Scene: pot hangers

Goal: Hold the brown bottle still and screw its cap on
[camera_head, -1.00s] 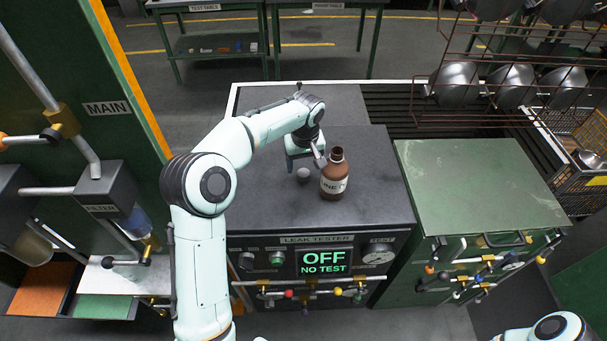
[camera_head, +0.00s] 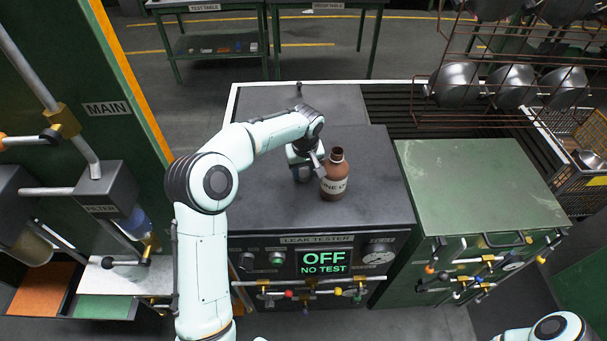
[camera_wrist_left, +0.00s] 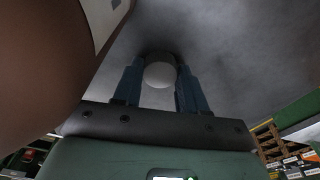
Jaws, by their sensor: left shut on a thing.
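The brown bottle (camera_head: 335,186) stands upright on the dark top of the leak tester, its neck open and bare. The pale grey round cap (camera_wrist_left: 159,74) is between the two blue fingers of my left gripper (camera_wrist_left: 160,88), which is shut on it. In the head view my left gripper (camera_head: 303,173) is low over the tester top, just left of the bottle, and hides the cap. The bottle's brown side also fills the left of the wrist view (camera_wrist_left: 40,65), very close to the gripper. My right gripper is out of view.
The leak tester (camera_head: 265,205) has a screen reading OFF, NO TEST, and valves on its front. A green cabinet (camera_head: 480,185) with a clear top stands to its right. A rack of metal pots (camera_head: 510,85) is behind. The tester top is otherwise clear.

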